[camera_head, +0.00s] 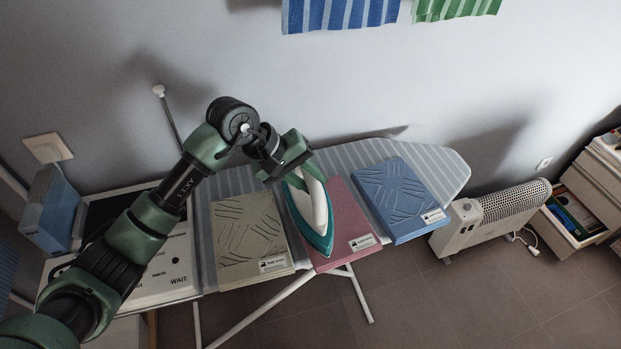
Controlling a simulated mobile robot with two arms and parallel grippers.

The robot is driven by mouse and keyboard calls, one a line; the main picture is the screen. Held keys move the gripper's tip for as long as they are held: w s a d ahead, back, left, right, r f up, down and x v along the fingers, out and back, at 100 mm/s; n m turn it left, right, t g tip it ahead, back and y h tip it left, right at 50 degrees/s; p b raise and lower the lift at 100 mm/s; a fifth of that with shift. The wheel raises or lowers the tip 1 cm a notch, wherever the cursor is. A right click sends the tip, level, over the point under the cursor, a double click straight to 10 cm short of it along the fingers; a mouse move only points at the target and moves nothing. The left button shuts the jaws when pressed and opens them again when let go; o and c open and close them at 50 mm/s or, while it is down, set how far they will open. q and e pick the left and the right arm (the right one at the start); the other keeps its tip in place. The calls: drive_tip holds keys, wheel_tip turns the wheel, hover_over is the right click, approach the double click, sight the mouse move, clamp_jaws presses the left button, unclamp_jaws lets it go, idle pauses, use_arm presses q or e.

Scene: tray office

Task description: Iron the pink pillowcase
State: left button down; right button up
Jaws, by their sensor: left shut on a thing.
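The pink pillowcase (347,226) lies folded in the middle of the ironing board, with a small label on its near edge. A teal and white iron (321,236) is on or just above its left part; I cannot tell if the soleplate touches. My left gripper (296,168) is shut on the iron at its rear end, and the fingers partly hide the handle. The iron's tip points toward the board's near edge. The pink surface looks smooth where it shows. My right gripper is not in view.
The striped ironing board (440,166) also holds a creased beige pillowcase (246,232) on the left and a creased blue one (397,196) on the right. A white panel marked WAIT (172,283) is at the board's left end. A heater (490,216) stands right of the board.

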use_arm(q)
drive_tip(key=shift+s+f, duration=0.1)
drive_tip(key=shift+f, duration=0.05)
drive_tip(key=shift+r+p, duration=0.3)
drive_tip(key=shift+r, duration=1)
drive_tip(key=shift+r+p, duration=0.4)
drive_tip(key=shift+r, duration=2.05)
drive_tip(key=shift+w, duration=0.2)
